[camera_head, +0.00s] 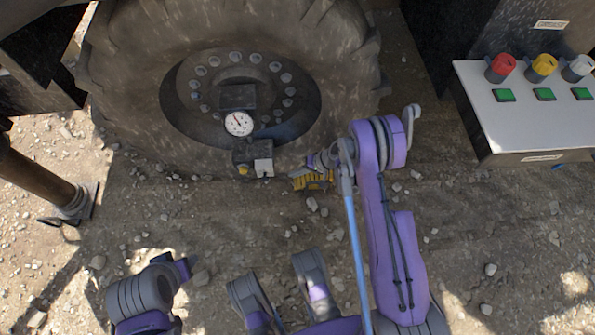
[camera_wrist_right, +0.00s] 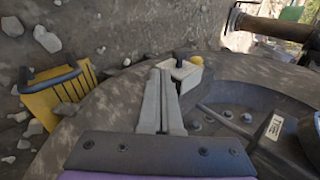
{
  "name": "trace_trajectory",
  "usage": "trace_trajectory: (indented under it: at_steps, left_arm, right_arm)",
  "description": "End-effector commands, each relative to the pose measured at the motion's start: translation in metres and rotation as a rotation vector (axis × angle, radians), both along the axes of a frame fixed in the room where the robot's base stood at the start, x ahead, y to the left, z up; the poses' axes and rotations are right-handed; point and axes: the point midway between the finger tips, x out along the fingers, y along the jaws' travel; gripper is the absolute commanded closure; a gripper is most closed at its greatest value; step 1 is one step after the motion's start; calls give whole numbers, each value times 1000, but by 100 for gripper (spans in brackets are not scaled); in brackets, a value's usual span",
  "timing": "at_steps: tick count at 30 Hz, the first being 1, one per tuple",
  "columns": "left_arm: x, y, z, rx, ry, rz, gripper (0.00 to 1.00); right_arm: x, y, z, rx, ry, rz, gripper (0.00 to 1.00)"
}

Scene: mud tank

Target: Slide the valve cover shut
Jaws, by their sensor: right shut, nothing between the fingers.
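A dark valve box (camera_head: 252,151) sits low on the big wheel, under the gauge. Its pale valve cover (camera_head: 264,167) is on the right part of the box front, and a yellow cap (camera_head: 243,170) shows uncovered to its left. In the wrist view the pale cover (camera_wrist_right: 186,74) has a dark knob (camera_wrist_right: 180,56), with the yellow cap (camera_wrist_right: 196,61) just beyond. My right gripper (camera_head: 291,174) is just right of the cover. In the wrist view its fingers (camera_wrist_right: 161,76) are shut together and empty, beside the cover; I cannot tell whether they touch it. My left gripper is not in view.
The large tyre (camera_head: 130,70) rises behind. A yellow chock (camera_head: 313,181) lies on the ground below my right gripper. A round gauge (camera_head: 238,123) is above the box. A button panel (camera_head: 530,110) stands at the right. Gravelly ground in front is open.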

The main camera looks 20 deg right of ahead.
Motion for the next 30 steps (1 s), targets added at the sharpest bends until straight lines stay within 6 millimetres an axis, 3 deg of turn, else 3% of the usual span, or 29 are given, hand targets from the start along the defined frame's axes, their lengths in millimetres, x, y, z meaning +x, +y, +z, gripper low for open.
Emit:
trace_trajectory:
  at_steps: [8, 16, 30]
  left_arm:
    - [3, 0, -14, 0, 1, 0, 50]
    - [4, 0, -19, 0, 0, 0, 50]
    - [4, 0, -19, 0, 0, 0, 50]
  right_arm:
    - [18, 38, -44, 0, 0, 4, 100]
    - [32, 65, -46, -1, 1, 1, 100]
    - [34, 68, -46, -1, 0, 0, 100]
